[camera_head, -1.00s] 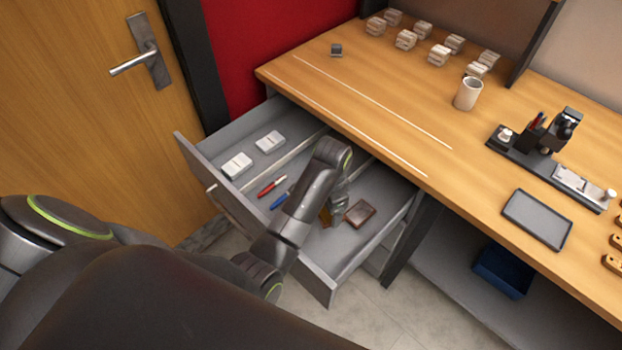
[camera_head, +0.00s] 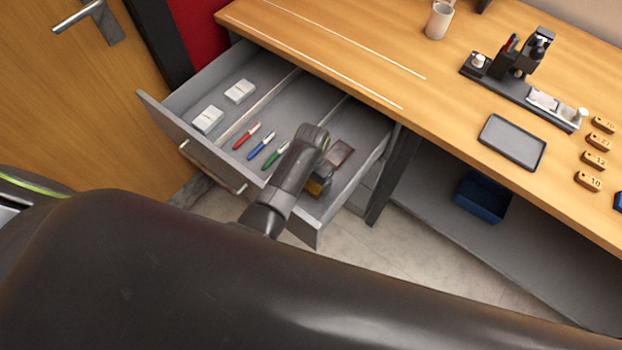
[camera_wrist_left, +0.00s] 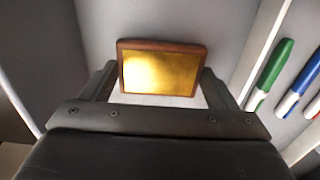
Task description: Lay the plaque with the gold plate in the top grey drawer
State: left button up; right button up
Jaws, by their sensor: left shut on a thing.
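The plaque with the gold plate (camera_wrist_left: 160,72) has a brown wooden rim. My left gripper (camera_wrist_left: 158,88) is shut on it, with one finger at each side edge. In the head view, the plaque (camera_head: 318,186) shows partly behind my left gripper (camera_head: 318,174), in the right compartment of the open top grey drawer (camera_head: 312,100), near its front wall. I cannot tell whether it touches the drawer floor. A brown plaque (camera_head: 340,151) lies in the same compartment, just behind it. My right gripper is not in view.
Red (camera_head: 246,136), blue (camera_head: 261,146) and green (camera_head: 275,155) markers lie in the middle compartment, and two white boxes (camera_head: 239,91) in the left one. The desk (camera_head: 440,105) edge overhangs the drawer's back. A grey tray (camera_head: 512,142) lies on the desk.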

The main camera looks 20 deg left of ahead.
aim_at(311, 181)
pick_arm(q)
jog(key=shift+f, duration=0.75)
jog(key=shift+f, duration=0.15)
jog(key=o, duration=0.9)
notch_tip(311, 181, up, 12)
jog(key=shift+r+p, duration=0.2)
jog(key=shift+p, duration=0.45)
jog(key=shift+r, duration=0.1)
